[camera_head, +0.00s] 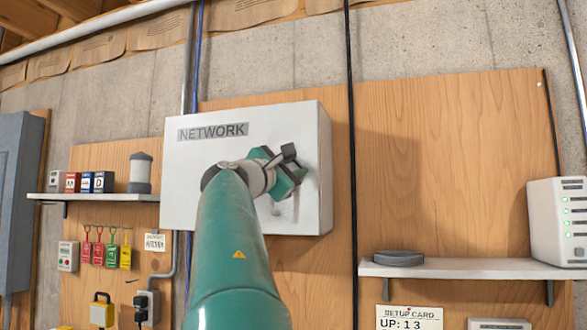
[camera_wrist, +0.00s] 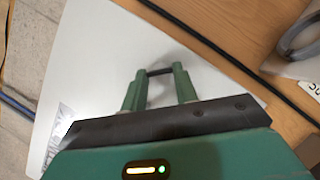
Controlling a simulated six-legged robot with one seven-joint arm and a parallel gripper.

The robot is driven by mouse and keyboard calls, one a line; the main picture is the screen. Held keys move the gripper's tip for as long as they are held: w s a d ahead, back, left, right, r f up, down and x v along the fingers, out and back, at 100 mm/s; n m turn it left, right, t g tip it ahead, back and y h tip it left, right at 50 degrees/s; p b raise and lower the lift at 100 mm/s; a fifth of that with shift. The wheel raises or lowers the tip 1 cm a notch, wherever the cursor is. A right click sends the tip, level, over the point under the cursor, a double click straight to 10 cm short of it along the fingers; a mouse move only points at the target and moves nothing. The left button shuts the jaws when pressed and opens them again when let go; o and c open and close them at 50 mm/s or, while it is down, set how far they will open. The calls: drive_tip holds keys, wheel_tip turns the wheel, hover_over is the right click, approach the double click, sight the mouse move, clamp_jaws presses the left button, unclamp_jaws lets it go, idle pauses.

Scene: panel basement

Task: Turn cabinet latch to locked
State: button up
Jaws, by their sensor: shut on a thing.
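The white cabinet (camera_head: 185,165) labelled NETWORK hangs on the wood panel, its front door closed. In the wrist view its pale front (camera_wrist: 110,60) fills the middle. My gripper (camera_head: 285,172) is at the right part of the cabinet front, with my teal arm reaching up across it from below. In the wrist view the two green fingers of my gripper (camera_wrist: 160,78) stand either side of a short dark bar, the latch (camera_wrist: 160,71), and are shut on it. Most of the latch is hidden in the head view, so I cannot tell its exact angle.
A black cable (camera_head: 351,120) runs vertically just right of the cabinet. A right shelf (camera_head: 450,267) holds a dark coil (camera_head: 397,258) and a white device (camera_head: 558,222). A left shelf (camera_head: 105,197) carries small boxes and a canister (camera_head: 140,173). Bare panel lies right of the cable.

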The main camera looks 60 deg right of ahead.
drive_tip(key=m, duration=0.1)
drive_tip(key=m+y, duration=0.1)
drive_tip(key=m, duration=0.1)
drive_tip(key=m+g, duration=0.1)
drive_tip(key=m, duration=0.1)
drive_tip(key=shift+w+y, duration=0.3)
drive_tip(key=shift+w, duration=0.05)
drive_tip(key=shift+r+m+y, duration=0.15)
drive_tip(key=shift+m+y, duration=0.25)
drive_tip(key=shift+m, duration=0.65)
drive_tip(key=shift+r+m+y, duration=0.1)
drive_tip(key=shift+m+y, duration=0.3)
drive_tip(key=shift+m, duration=0.65)
drive_tip(key=o, duration=1)
drive_tip(key=shift+d, duration=0.1)
drive_tip(key=shift+a+r, duration=0.1)
drive_tip(key=shift+a, duration=0.1)
drive_tip(key=v, duration=1.3)
drive_tip(key=shift+a+r, duration=0.1)
drive_tip(key=shift+a, duration=0.2)
